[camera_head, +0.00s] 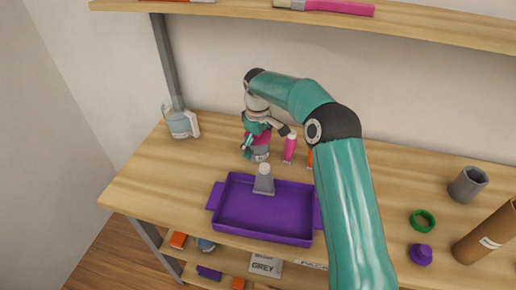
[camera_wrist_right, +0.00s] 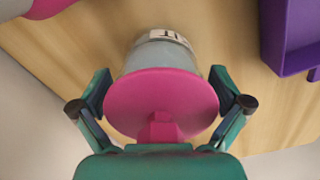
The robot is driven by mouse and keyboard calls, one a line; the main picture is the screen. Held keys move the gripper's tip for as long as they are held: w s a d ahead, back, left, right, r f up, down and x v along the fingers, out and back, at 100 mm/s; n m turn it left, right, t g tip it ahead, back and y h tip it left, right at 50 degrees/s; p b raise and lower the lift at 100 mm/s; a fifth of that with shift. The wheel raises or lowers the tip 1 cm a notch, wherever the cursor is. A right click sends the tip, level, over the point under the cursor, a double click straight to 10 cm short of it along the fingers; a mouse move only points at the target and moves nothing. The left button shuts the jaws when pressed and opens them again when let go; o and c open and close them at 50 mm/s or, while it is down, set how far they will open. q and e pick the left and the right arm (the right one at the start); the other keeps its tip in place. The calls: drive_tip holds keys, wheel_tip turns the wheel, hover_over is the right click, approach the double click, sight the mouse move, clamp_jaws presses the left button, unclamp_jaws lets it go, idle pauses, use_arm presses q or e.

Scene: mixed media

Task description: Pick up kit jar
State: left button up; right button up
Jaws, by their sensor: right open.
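The kit jar (camera_head: 261,154) stands upright at the back of the table, behind the purple tray, partly hidden by my right gripper (camera_head: 257,143). In the right wrist view the jar has a greyish body, a pink lid with a square knob (camera_wrist_right: 160,128) and a white label (camera_wrist_right: 170,36) of which only part of the lettering shows. My right gripper (camera_wrist_right: 161,88) is open, with one finger on each side of the jar. Small gaps seem to show beside the body. My left gripper is not in view.
The purple tray (camera_head: 226,212) with a grey object (camera_head: 264,181) at its back edge lies in front. A pink bottle (camera_head: 290,148) stands close right of the jar; a clear jug (camera_head: 180,124) is left. A grey cup (camera_head: 467,184) and green ring (camera_head: 422,220) are far right. A shelf (camera_head: 230,10) hangs above.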

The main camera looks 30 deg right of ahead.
drive_tip(key=c, duration=1.2)
